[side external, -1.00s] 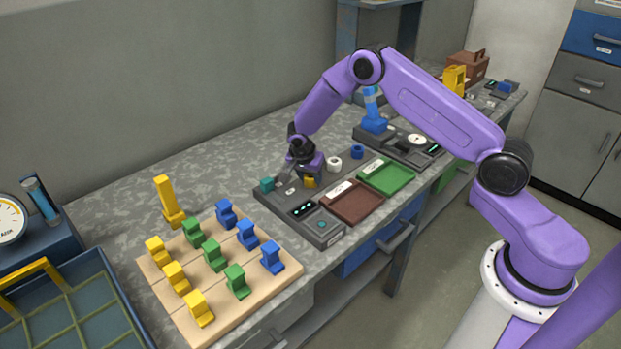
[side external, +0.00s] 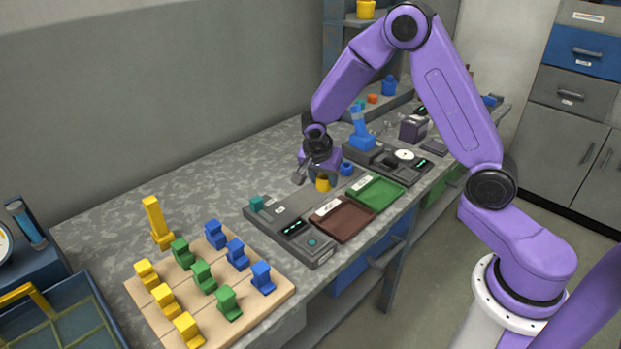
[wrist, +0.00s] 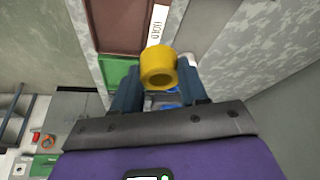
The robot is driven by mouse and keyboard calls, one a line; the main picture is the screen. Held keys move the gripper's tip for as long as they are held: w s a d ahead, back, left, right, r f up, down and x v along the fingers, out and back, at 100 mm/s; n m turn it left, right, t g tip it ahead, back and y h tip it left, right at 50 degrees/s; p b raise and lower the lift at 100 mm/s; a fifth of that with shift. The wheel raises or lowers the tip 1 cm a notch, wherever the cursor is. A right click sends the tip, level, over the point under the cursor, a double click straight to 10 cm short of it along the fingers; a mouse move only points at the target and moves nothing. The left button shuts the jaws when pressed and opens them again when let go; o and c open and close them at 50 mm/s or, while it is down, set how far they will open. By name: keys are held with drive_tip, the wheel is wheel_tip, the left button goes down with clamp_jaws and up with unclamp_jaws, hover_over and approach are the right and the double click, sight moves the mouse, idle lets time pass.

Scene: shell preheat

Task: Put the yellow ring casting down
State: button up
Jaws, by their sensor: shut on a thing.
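The yellow ring casting (side external: 323,184) is held at the tips of my gripper (side external: 321,178), above the dark grey station (side external: 285,212). The wrist view shows the yellow ring (wrist: 158,71) between the two fingers, its hole facing the camera. The fingers are shut on it. A blue ring (side external: 346,168) stands just behind and right of the held ring. The white ring is mostly hidden.
A wooden board (side external: 240,310) with several yellow, green and blue blocks lies at the front left. A tall yellow part (side external: 156,224) stands behind it. A second station (side external: 385,165) with a blue upright part (side external: 361,130) is farther right. The bench behind the station is clear.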

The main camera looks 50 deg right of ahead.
drive_tip(key=s+a+r+n+t, duration=0.1)
drive_tip(key=s+a+r+n, duration=0.2)
drive_tip(key=s, duration=0.7)
drive_tip(key=s+a+r+n, duration=0.15)
drive_tip(key=s+a, duration=0.35)
drive_tip(key=s, duration=0.5)
hover_over(312, 240)
drive_tip(key=s, duration=0.1)
drive_tip(key=shift+y, duration=0.4)
drive_tip(key=f, duration=0.6)
drive_tip(key=a+f, duration=0.1)
drive_tip(key=f, duration=0.1)
drive_tip(key=shift+s+f, duration=0.15)
drive_tip(key=shift+f, duration=1.95)
drive_tip(key=shift+f, duration=0.15)
